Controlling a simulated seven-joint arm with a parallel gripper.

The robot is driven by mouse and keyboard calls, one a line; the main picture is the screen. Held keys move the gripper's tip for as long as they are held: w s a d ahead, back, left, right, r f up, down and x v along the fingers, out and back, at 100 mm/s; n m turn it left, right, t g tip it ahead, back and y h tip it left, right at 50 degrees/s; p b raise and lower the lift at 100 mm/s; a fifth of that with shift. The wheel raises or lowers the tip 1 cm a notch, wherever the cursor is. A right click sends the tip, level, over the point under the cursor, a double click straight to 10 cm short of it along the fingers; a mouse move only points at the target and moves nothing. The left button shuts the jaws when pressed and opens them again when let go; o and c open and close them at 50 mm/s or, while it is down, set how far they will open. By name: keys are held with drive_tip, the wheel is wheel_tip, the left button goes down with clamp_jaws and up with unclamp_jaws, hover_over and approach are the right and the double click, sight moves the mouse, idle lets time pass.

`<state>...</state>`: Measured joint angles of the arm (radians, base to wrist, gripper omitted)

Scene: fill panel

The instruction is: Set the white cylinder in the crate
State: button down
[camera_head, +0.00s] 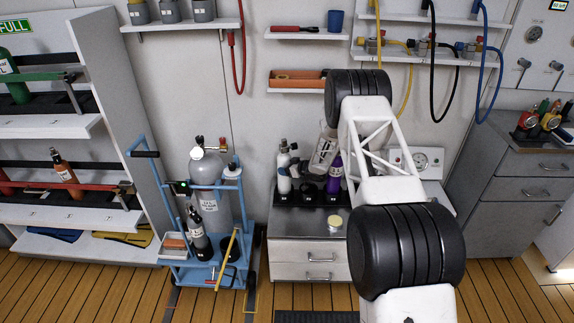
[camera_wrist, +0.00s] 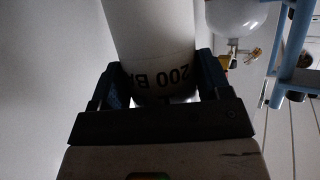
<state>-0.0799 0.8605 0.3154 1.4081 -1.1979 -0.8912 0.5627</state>
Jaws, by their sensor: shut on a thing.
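The white cylinder (camera_head: 284,172), with a dark valve on top, is upright at the left end of a row of black holders on the counter. Its foot is at the left holder. My gripper (camera_head: 308,167) is beside it on the right. In the wrist view my gripper (camera_wrist: 165,98) is shut on the white cylinder (camera_wrist: 152,50), its fingers on both sides of the dark "200 BAR" lettering. I cannot tell whether the foot is lifted clear. No thing is plainly a crate; an orange open tray (camera_head: 290,83) lies on a wall shelf.
A blue cart (camera_head: 233,212) with a large grey cylinder (camera_head: 209,185) stands left of the counter (camera_head: 285,222). A purple bottle (camera_head: 334,172) stands right of my gripper. A yellow-lidded jar (camera_head: 325,235) is on the counter front. Hoses hang at upper right.

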drive_tip(key=shift+w, duration=0.1)
drive_tip(key=shift+f, duration=0.15)
idle(0.3)
drive_tip(key=shift+c, duration=0.4)
unclamp_jaws()
drive_tip(key=shift+f, duration=0.2)
drive_tip(key=v, duration=1.2)
drive_tip(key=shift+r, duration=0.25)
